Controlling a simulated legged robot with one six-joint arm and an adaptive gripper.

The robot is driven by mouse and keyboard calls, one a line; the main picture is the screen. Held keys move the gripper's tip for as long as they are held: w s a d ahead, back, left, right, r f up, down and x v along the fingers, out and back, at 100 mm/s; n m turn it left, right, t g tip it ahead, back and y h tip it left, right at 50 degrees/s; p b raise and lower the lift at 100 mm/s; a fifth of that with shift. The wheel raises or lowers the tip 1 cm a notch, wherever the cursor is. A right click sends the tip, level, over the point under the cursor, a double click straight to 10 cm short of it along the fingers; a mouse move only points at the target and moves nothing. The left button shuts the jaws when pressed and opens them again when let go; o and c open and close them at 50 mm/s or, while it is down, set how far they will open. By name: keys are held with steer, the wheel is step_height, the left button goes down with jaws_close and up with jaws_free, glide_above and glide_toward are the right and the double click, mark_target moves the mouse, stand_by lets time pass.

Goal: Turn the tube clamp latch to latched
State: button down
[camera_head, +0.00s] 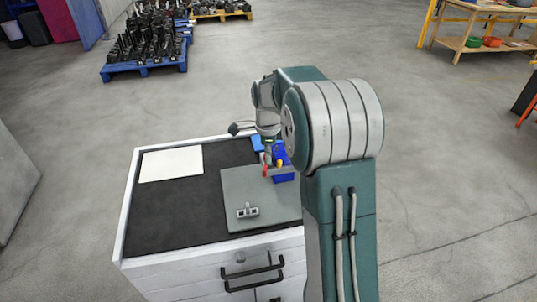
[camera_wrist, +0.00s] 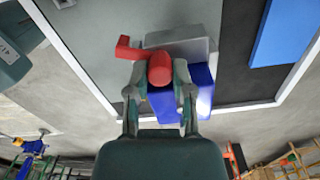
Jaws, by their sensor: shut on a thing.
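The red latch shows in the wrist view as a round knob (camera_wrist: 160,68) with a bent red arm (camera_wrist: 126,48) reaching left. It sits at a grey block (camera_wrist: 190,44), which seems to be part of the tube clamp. My gripper (camera_wrist: 160,82) has one finger on each side of the red knob and is shut on it. In the head view, the red latch (camera_head: 265,169) is a small upright streak just below my gripper (camera_head: 268,157). The clamp body is mostly hidden there, and the latch's exact angle is hard to tell.
A blue block (camera_wrist: 204,88) lies right behind the knob; it shows as a blue box (camera_head: 284,176) on the cart. The grey plate (camera_head: 235,185) carries a small grey fixture (camera_head: 247,211). A white sheet (camera_head: 171,164) lies on the dark top. Free room lies left.

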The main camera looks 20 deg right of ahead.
steer(key=shift+w+a+r+n, duration=0.1)
steer(key=shift+n, duration=1)
steer(key=shift+w+a+n, duration=0.1)
steer(key=shift+n, duration=1.3)
steer(key=c, duration=0.9)
jaws_free()
steer(key=shift+o, duration=0.7)
steer(key=shift+a, duration=0.15)
steer(key=shift+s, duration=0.1)
step_height(320, 180, up, 12)
